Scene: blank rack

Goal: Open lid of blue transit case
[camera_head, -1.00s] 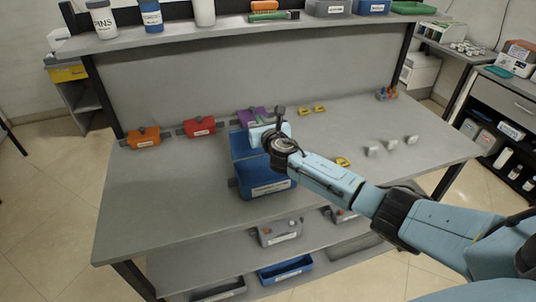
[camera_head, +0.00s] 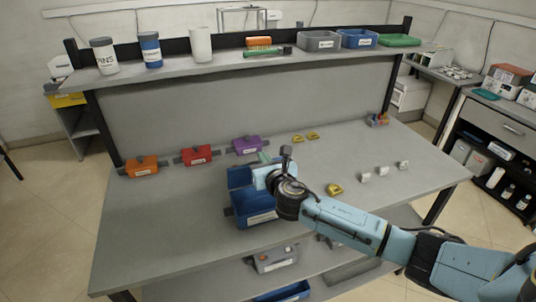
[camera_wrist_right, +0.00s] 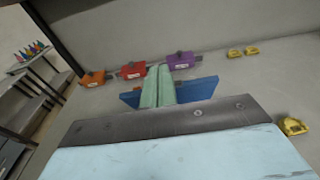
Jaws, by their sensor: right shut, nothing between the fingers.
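The blue transit case (camera_head: 256,219) stands on the bench, its labelled front facing me. Its lid (camera_head: 238,178) appears raised and leaning back behind the body, partly hidden by my right gripper. My right gripper (camera_head: 265,158) is over the case, its green fingers together and empty. In the right wrist view the shut fingers (camera_wrist_right: 158,85) stand in front of a blue panel of the case (camera_wrist_right: 203,90); I cannot tell whether they touch it. My left gripper is not in view.
Orange (camera_head: 141,167), red (camera_head: 196,155) and purple (camera_head: 247,145) cases stand in a row behind, to the left. Yellow pieces (camera_head: 334,189) and small white pieces (camera_head: 382,172) lie to the right. An upper shelf (camera_head: 222,62) holds bottles and bins. The bench's left front is clear.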

